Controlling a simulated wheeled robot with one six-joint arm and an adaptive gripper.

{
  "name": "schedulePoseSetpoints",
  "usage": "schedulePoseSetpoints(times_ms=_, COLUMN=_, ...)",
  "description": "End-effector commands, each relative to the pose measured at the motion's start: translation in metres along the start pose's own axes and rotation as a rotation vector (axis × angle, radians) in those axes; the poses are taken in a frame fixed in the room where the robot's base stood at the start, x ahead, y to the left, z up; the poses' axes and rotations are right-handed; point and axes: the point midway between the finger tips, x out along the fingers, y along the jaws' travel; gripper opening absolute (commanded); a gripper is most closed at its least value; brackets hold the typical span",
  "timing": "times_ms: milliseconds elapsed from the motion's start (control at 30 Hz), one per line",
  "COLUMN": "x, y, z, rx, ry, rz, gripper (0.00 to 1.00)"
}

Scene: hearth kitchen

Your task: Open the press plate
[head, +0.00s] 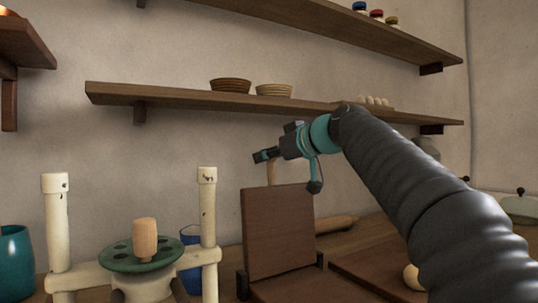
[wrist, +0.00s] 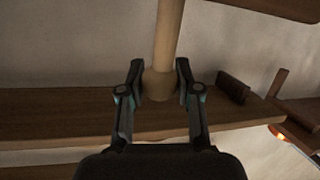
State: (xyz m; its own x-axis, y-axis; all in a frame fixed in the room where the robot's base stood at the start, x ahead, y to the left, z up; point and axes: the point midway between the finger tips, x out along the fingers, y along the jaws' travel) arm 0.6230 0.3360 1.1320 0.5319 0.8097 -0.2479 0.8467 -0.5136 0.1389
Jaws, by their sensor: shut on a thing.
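The press plate (head: 278,235) is a dark brown wooden board standing nearly upright above the press base (head: 295,288), in the lower middle of the head view. A light wooden handle (head: 272,172) rises from its top edge. My gripper (head: 266,155) is at the upper part of this handle. In the wrist view, my gripper (wrist: 160,78) has its two dark fingers on either side of the light wooden handle (wrist: 167,35), near its rounded end. The lower edge of the base is cut off by the picture.
A cream frame (head: 56,225) with a green holed disc (head: 148,253) stands at left, beside a blue cup (head: 190,262). A rolling pin (head: 337,224) lies behind the press. A board (head: 375,262) with a dough ball (head: 412,277) is at right. A shelf (head: 180,96) runs above my gripper.

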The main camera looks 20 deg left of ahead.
Motion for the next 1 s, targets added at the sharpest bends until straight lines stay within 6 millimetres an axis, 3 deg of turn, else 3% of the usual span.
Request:
schedulePoseSetpoints(times_ms=133, x=0.004, y=0.002, z=0.008, rx=0.005, ry=-0.013, rz=-0.002, gripper=0.0)
schedulePoseSetpoints(times_ms=167, x=0.003, y=0.002, z=0.008, rx=0.005, ry=-0.014, rz=-0.002, gripper=0.35)
schedulePoseSetpoints(times_ms=267, x=0.003, y=0.002, z=0.008, rx=0.005, ry=-0.013, rz=-0.002, gripper=0.59)
schedulePoseSetpoints(times_ms=667, x=-0.005, y=0.0, z=0.003, rx=0.002, ry=-0.005, rz=-0.002, gripper=0.59)
schedulePoseSetpoints(times_ms=1000, x=-0.064, y=0.001, z=0.002, rx=0.003, ry=-0.005, rz=0.001, gripper=0.59)
